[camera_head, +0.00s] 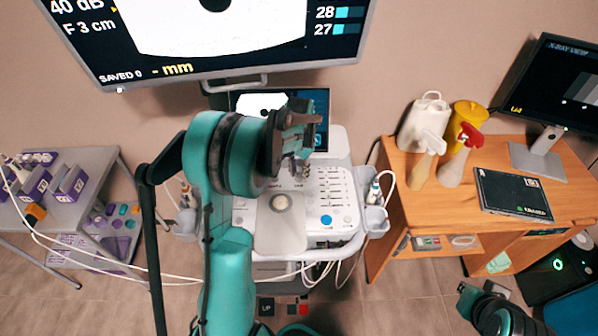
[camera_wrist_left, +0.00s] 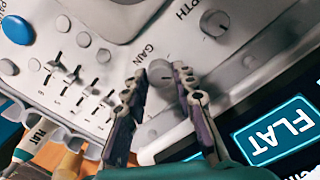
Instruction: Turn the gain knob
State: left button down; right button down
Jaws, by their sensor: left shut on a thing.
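The gain knob (camera_wrist_left: 160,72) is a small round grey knob beside the printed word GAIN on the light grey control panel (camera_wrist_left: 103,57). In the left wrist view, the two fingers of my left gripper (camera_wrist_left: 161,78) stand on either side of the knob, shut on it. In the head view, my left gripper (camera_head: 301,172) points down at the upper part of the console (camera_head: 335,238), and my arm and wrist hide the knob and part of the panel. My right gripper (camera_head: 488,305) is low at the right, away from the console; its fingers are unclear.
A DEPTH knob (camera_wrist_left: 215,22) and several sliders (camera_wrist_left: 75,75) lie near the gain knob. A small screen (camera_head: 320,103) stands behind the panel, under a large monitor (camera_head: 235,68). A wooden desk (camera_head: 400,225) with bottles stands right; a grey cart (camera_head: 95,165) stands left.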

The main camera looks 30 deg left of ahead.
aim_at(299, 175)
pick_arm(q)
jog(key=shift+n, duration=2.8)
jog(key=c, duration=1.2)
grip_release()
notch_tip(299, 175, up, 8)
jog(key=shift+f, duration=0.2)
jog(key=shift+s+f, duration=0.1)
